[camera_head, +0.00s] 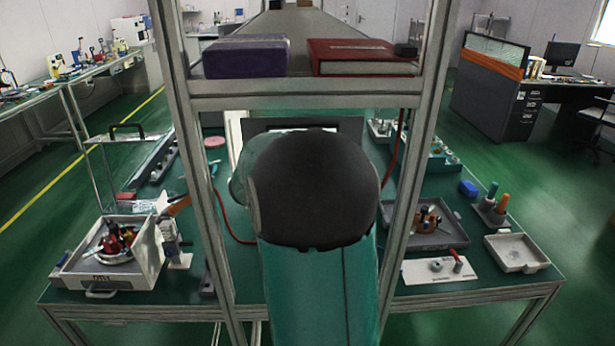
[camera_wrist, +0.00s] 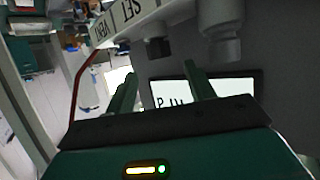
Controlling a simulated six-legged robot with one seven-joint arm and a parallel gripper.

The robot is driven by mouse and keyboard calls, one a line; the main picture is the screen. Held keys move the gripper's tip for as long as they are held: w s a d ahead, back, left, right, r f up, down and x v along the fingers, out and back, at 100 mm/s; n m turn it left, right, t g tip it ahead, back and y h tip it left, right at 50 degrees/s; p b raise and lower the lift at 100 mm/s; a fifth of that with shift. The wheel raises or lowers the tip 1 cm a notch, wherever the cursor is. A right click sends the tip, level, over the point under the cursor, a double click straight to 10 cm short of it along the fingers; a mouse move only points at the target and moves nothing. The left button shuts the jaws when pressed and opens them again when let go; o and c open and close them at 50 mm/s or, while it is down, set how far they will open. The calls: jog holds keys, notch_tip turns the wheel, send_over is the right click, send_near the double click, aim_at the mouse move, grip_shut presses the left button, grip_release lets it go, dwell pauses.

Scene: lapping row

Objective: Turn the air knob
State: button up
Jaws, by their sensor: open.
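In the wrist view my gripper (camera_wrist: 160,70) is open, its two green fingers apart with nothing seen between them. Beyond and above the fingers is a white label plate (camera_wrist: 130,18) lettered SET and another word I cannot read surely. A large pale grey knob-like fitting (camera_wrist: 220,22) shows at upper right, and a smaller grey one (camera_wrist: 158,47) sits just above the fingers. I cannot tell which is the air knob. Neither visibly touches the fingers. In the camera_head view my own arm hides the middle of the bench, the gripper and these fittings.
A dark-framed display (camera_wrist: 240,85) stands behind the fingers. A red hose (camera_wrist: 80,80) runs at left. Metal frame posts (camera_head: 195,170) flank my arm, with a shelf (camera_head: 300,94) across. Trays and small parts stand on the green bench (camera_head: 340,302) at both sides.

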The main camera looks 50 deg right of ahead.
jog(key=v, duration=0.8)
jog(key=shift+a, duration=0.2)
